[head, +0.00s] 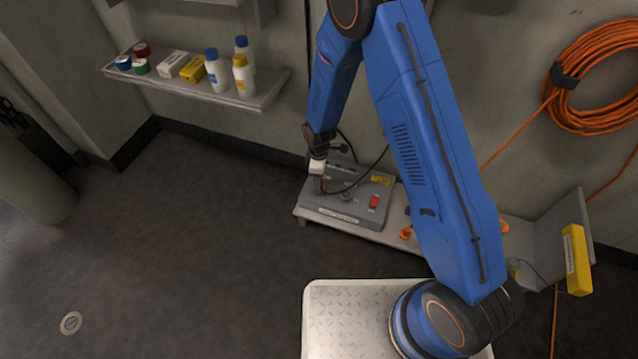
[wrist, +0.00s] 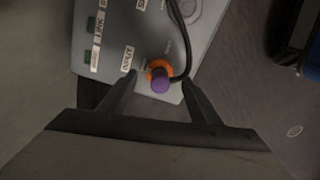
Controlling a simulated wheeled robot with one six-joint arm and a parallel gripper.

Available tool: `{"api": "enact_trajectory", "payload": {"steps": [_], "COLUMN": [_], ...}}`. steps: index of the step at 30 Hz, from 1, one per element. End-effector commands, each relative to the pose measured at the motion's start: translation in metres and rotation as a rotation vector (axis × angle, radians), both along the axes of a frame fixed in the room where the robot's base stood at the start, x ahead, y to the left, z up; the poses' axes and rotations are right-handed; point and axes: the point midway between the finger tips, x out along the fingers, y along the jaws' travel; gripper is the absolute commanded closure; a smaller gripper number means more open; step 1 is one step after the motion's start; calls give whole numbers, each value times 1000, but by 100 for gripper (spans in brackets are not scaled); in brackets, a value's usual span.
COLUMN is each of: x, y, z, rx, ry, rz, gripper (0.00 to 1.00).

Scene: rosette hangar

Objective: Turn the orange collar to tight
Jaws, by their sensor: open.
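A black cable runs beside the plug. My gripper (wrist: 155,82) is open, with one dark finger on each side of the plug and collar; I cannot tell whether either finger touches. In the head view my gripper (head: 318,180) is at the left end of the grey box (head: 340,213), and the collar is hidden there. The panel has printed labels, one by the collar reading like "INPUT".
The box stands on a low grey bench (head: 303,214) with a red switch (head: 374,202) and a yellow label on it. Orange pieces lie on the bench behind my arm. A wall shelf (head: 265,95) holds bottles and small boxes. The floor at left is clear.

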Motion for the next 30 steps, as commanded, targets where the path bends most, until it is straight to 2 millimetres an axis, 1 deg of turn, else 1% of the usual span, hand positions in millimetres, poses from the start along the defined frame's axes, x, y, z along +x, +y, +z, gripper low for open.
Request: {"api": "enact_trajectory", "payload": {"steps": [1,3,7,12,19,20,21,23,24,25,30], "x": [0,-1,0,0,0,0,0,0,0,0,0], "y": [0,0,0,0,0,0,0,0,0,0,0], "z": [-7,-15,-24,-29,-29,-29,-29,-29,-29,-29,-29], "rx": [-1,-2,0,-1,0,0,0,0,0,0,0], "ry": [2,2,1,1,0,0,0,0,0,0,1], "rz": [0,0,0,0,0,0,0,0,0,0,-4], "gripper": [43,43,43,43,43,48,57,72,81,84,84]}}
